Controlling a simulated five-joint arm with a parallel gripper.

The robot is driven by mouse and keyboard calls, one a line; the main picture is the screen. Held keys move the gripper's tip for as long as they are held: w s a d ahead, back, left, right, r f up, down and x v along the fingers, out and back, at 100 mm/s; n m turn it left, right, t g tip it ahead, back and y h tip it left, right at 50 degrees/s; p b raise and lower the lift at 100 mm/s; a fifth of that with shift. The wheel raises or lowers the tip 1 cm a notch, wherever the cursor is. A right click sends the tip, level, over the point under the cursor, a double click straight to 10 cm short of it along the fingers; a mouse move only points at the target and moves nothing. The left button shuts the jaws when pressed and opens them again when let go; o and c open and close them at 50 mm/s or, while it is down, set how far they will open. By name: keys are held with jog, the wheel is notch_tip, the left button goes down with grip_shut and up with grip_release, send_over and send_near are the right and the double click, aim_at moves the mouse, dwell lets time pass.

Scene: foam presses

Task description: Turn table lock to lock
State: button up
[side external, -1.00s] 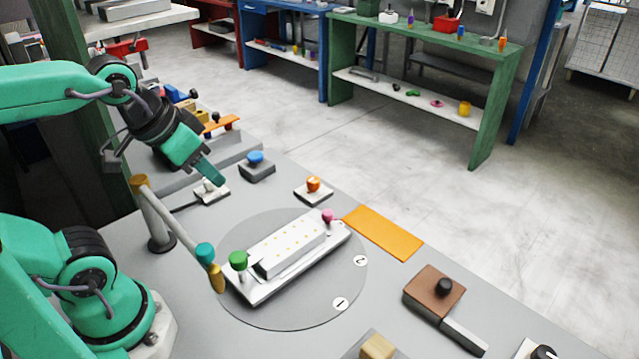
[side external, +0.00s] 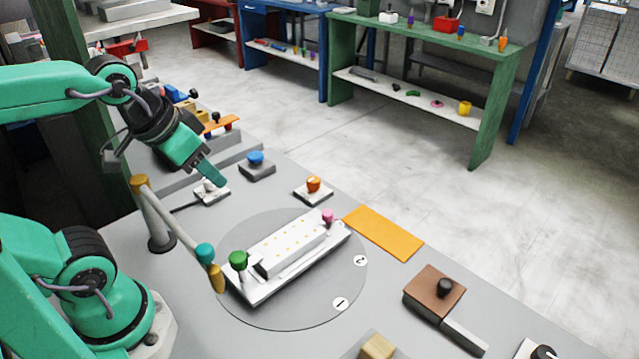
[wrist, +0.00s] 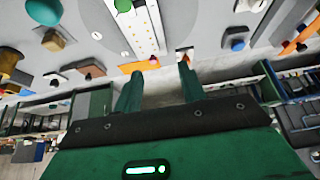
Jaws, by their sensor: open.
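The round grey turntable (side external: 300,312) lies flat in the table, with round labels 1 and 2 near its right edge. On it a white fixture (side external: 290,247) with rows of small yellow dots lies diagonally. A green knob (side external: 238,258) stands at its near left end and a pink knob (side external: 328,215) at its far right end. My gripper (side external: 216,178) hangs above the table's back left, apart from the turntable, near a small white-based switch (side external: 211,190). In the wrist view my gripper (wrist: 158,78) has its two fingers apart with nothing between them. Which part is a lock is unclear.
A post with a slanted bar (side external: 172,220) stands left of the turntable. A blue knob block (side external: 256,165), an orange knob (side external: 313,184) and an orange plate (side external: 383,232) lie behind it. A brown block with a black knob (side external: 435,292) is at right.

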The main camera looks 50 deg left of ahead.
jog(key=shift+o, duration=0.9)
jog(key=m+g, duration=0.6)
jog(key=m, duration=0.5)
send_over(313, 179)
notch_tip(313, 179, down, 13)
jog(key=shift+s+f, duration=0.15)
jog(key=shift+f, duration=0.05)
jog(key=shift+w+f, duration=0.2)
jog(key=shift+f, duration=0.15)
jog(key=shift+f, duration=0.15)
jog(key=shift+f, duration=3.75)
